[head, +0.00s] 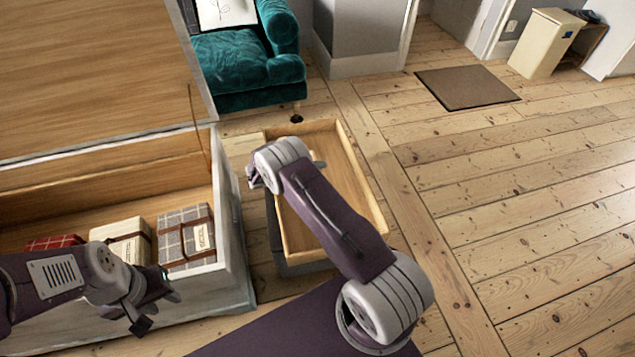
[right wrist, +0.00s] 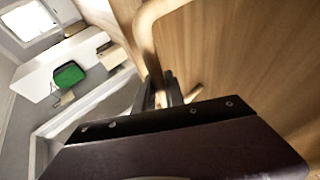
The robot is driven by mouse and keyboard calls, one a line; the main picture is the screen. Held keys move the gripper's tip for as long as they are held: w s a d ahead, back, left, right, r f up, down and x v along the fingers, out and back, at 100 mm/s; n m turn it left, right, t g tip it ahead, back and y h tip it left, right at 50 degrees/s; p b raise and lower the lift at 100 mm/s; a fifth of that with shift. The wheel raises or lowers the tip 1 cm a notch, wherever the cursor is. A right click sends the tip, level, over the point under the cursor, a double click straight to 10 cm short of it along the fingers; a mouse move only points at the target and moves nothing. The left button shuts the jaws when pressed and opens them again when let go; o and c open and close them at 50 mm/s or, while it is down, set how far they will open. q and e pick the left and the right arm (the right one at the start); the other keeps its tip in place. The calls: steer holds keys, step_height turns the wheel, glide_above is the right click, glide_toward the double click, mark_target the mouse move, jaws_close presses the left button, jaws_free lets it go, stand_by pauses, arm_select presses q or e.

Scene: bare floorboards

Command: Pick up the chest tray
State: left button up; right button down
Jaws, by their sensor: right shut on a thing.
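The chest tray (head: 358,175) is a shallow, open, light wooden tray, empty where I can see into it. It stands to the right of the open chest (head: 236,250). My right gripper (head: 254,179) is at the tray's left side, and my right arm crosses over the tray and hides part of it. In the right wrist view the fingers (right wrist: 162,95) are shut on the wooden edge of the tray (right wrist: 220,50). My left gripper (head: 156,304) is open and empty in front of the chest, below the packages.
The chest's raised lid (head: 90,70) fills the upper left. Several wrapped packages (head: 185,236) lie in the chest. A dark grey object (head: 277,235) shows under the tray. A teal armchair (head: 245,60) stands behind. The floorboards to the right are clear up to a brown mat (head: 467,87).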

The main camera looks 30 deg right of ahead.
stand_by(0.4)
steer(key=shift+w+r, duration=0.1)
steer(key=shift+r, duration=0.1)
steer(key=shift+r+p, duration=0.4)
steer(key=shift+r, duration=0.15)
step_height(320, 180, up, 3)
steer(key=shift+r+p, duration=0.15)
steer(key=shift+p, duration=0.7)
steer(key=s+r+p, duration=0.4)
steer(key=s+r, duration=0.2)
steer(key=s, duration=0.5)
steer(key=shift+s+a+r, duration=0.15)
steer(key=shift+s+r, duration=0.05)
steer(key=shift+s, duration=0.15)
